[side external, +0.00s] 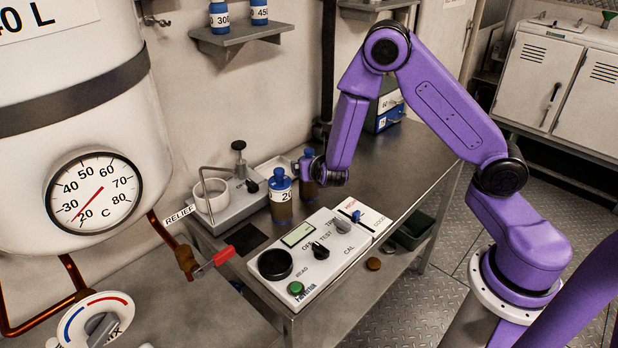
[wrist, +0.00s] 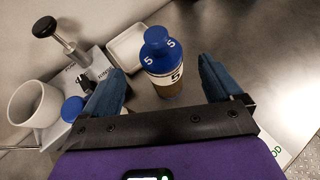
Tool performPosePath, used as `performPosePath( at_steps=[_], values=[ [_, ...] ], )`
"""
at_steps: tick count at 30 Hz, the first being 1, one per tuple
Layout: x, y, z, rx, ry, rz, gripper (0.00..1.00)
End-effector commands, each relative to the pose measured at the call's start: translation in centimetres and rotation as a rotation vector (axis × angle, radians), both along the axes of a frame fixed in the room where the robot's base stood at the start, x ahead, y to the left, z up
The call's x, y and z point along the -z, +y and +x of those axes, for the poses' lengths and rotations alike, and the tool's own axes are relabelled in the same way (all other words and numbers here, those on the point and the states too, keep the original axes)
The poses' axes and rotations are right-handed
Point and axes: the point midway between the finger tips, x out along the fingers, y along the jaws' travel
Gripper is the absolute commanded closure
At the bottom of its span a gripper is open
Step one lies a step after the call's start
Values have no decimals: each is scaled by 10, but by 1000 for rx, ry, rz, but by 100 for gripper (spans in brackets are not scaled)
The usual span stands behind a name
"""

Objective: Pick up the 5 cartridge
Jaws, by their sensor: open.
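The cartridge marked 5 (wrist: 161,68) has a blue cap, a white label and a brown lower body. In the wrist view it stands upright on the metal bench, ahead of my gripper (wrist: 163,88) and in line with the gap between its fingers. The blue fingers are apart, one to each side, and hold nothing. In the side view the cartridge (side external: 306,163) is partly hidden by my gripper (side external: 318,172), which is low over the bench.
A cartridge labelled 20 (side external: 281,203) stands close on the left in the side view. A white tray (wrist: 117,61), a white cup (wrist: 30,110) and a black-knobbed press (wrist: 54,35) are nearby. A control panel (side external: 318,262) lies in front. The bench (side external: 405,160) to the right is clear.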

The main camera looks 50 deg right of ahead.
Motion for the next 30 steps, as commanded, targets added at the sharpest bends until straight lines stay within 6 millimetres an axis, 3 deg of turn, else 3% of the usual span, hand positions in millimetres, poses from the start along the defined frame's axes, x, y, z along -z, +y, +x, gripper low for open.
performPosePath(
  at_steps=[18, 27, 29, 30],
  values=[
    [29, -32, 44, 2, -1, -1, 8],
    [31, -33, 47, 0, 0, -1, 8],
    [31, -33, 47, 0, 0, 0, 24],
    [31, -33, 47, 0, 0, 0, 37]
  ],
)
